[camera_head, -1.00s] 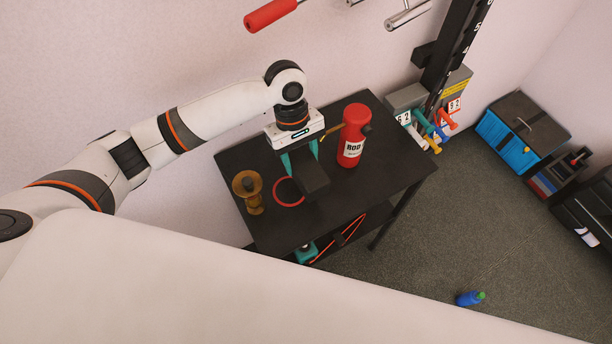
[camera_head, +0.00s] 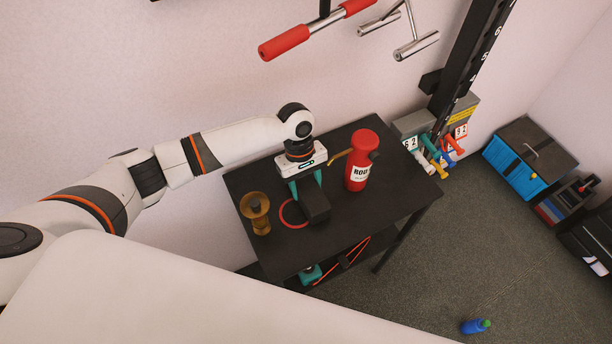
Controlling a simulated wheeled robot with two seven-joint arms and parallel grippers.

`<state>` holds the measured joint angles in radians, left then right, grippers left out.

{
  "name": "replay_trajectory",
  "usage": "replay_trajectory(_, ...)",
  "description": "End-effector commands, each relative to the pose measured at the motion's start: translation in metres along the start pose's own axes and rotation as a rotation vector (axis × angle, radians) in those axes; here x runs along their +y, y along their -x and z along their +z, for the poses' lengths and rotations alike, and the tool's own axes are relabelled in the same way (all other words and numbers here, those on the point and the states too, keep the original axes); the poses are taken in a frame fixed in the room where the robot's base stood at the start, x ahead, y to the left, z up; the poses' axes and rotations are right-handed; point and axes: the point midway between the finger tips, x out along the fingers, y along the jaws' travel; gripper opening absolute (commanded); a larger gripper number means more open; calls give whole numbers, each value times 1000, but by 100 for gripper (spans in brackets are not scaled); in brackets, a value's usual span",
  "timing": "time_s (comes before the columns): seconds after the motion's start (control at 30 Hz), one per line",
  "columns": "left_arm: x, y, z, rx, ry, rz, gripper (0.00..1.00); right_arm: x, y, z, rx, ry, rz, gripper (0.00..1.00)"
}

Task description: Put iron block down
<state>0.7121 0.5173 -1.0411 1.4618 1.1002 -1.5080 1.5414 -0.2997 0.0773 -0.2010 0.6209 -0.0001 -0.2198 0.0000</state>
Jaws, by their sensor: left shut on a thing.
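My left gripper (camera_head: 308,189) points down over the black table (camera_head: 355,218). Its teal fingers are shut on the iron block (camera_head: 316,207), a dark grey, box-shaped piece. The block is at or just above the tabletop; I cannot tell whether it touches. It overlaps the right side of a red ring (camera_head: 286,214) in the picture. My right gripper does not show.
A red bottle (camera_head: 357,177) stands just right of the gripper. A brass-coloured spool-shaped object (camera_head: 257,222) stands to the left. The table's right and front parts are clear. Red-handled bars (camera_head: 285,43) hang on the wall above.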

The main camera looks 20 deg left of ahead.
Motion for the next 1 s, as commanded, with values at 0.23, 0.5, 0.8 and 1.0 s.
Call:
replay_trajectory(0.23,-2,-3,1,-1,-2,-6,0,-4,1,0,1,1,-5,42)
replay_trajectory(0.5,0,-7,2,-1,0,-1,65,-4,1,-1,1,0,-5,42)
replay_trajectory(0.8,0,-7,2,-1,0,-1,72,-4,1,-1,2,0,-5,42)
replay_trajectory(1.0,-1,9,2,-2,-1,-4,72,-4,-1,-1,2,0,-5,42)
